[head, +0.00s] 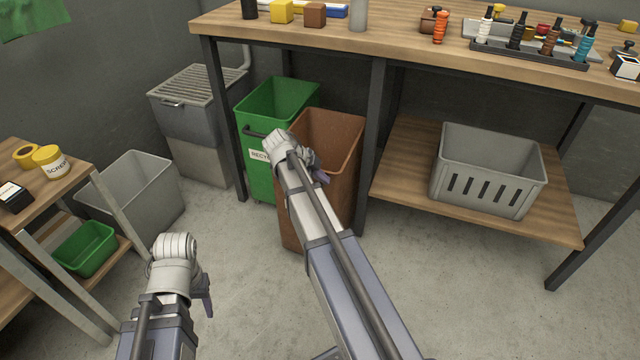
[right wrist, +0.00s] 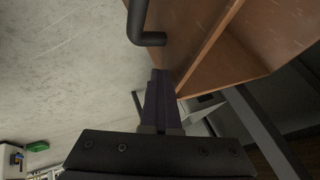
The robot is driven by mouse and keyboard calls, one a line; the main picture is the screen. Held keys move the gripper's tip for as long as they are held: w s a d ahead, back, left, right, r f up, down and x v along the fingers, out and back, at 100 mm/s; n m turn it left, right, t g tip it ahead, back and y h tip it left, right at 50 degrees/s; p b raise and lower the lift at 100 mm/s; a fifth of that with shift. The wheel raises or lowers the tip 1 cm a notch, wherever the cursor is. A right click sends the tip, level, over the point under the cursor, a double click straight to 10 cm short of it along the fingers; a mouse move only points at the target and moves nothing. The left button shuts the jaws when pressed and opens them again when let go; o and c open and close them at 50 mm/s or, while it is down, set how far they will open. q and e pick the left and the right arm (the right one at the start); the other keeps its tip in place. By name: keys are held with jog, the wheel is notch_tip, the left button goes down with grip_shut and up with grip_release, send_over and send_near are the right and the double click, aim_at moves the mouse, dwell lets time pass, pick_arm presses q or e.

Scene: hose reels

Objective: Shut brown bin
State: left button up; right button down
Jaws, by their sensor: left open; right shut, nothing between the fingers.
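The brown bin (head: 337,124) stands with its open top showing, beside the green bin and at the bench leg. My right arm covers much of its front in the head view. The bin's brown side (right wrist: 185,30) and its black handle (right wrist: 140,28) show in the right wrist view. My right gripper (head: 322,177) is at the bin's front; its purple fingers (right wrist: 161,95) are shut and empty, below the handle in that picture and apart from it. My left gripper (head: 208,304) is open and empty over the floor at the lower left, away from the bin.
The green bin (head: 258,181) is left of the brown one. A bench leg (head: 369,150) is at its right. A grey crate (head: 487,175) sits on the lower shelf (head: 400,185). A grey bin (head: 150,190) stands left. Floor (head: 450,290) at front right is clear.

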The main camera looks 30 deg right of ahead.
jog(key=w+d, duration=1.4)
jog(key=d, duration=0.2)
jog(key=shift+w+d, duration=0.15)
jog(key=shift+d, duration=0.15)
jog(key=shift+d+r, duration=0.1)
